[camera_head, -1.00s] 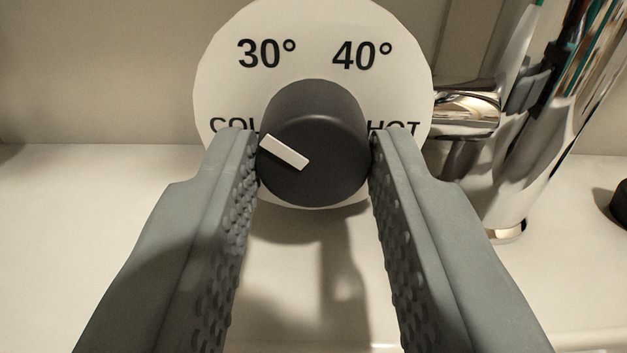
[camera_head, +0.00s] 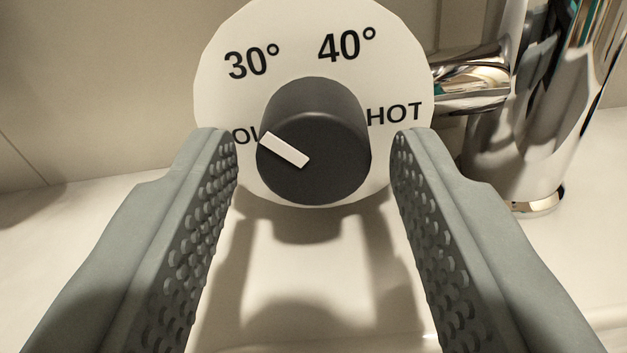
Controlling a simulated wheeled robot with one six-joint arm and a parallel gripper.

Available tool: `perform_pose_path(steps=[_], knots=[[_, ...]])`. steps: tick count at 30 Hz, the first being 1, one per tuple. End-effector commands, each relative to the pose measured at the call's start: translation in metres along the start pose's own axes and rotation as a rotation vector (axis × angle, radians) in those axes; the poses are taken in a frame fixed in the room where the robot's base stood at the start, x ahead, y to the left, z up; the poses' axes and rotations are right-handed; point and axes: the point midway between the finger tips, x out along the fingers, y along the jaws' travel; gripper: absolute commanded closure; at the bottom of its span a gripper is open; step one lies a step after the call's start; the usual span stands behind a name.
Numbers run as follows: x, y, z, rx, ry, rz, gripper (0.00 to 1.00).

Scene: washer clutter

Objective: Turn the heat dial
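The heat dial (camera_head: 325,165) is a dark grey round knob with a white pointer mark (camera_head: 284,149). It stands out from a white round plate (camera_head: 215,90) marked 30°, 40°, HOT and a partly hidden word at the left. The pointer slants to the upper left, towards that partly hidden word. My gripper (camera_head: 314,145) is open around the dial, with one grey studded finger on each side. A gap shows between each finger and the knob. The left finger's tip overlaps the plate's lower left edge.
A shiny chrome pipe (camera_head: 470,80) runs from behind the plate to a chrome tap body (camera_head: 545,120) at the right, beyond my right finger. A pale glossy surface (camera_head: 300,300) lies below the dial. A plain wall (camera_head: 90,90) is behind.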

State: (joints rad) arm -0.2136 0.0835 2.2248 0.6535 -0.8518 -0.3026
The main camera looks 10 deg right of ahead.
Motion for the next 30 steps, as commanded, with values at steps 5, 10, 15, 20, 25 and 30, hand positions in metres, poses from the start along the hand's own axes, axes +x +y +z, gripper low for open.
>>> perform_pose_path(steps=[5,10,15,20,25,30], knots=[[0.000,0.000,0.000,0.000,0.000,0.000,0.48],[-0.001,0.000,-0.001,0.000,0.001,0.000,0.48],[-0.017,-0.001,0.000,0.000,0.000,-0.002,0.48],[-0.042,-0.001,0.000,-0.001,0.000,-0.002,0.48],[-0.064,-0.001,0.000,0.000,0.000,-0.001,0.48],[-0.074,0.000,0.000,0.000,0.000,-0.001,0.48]])
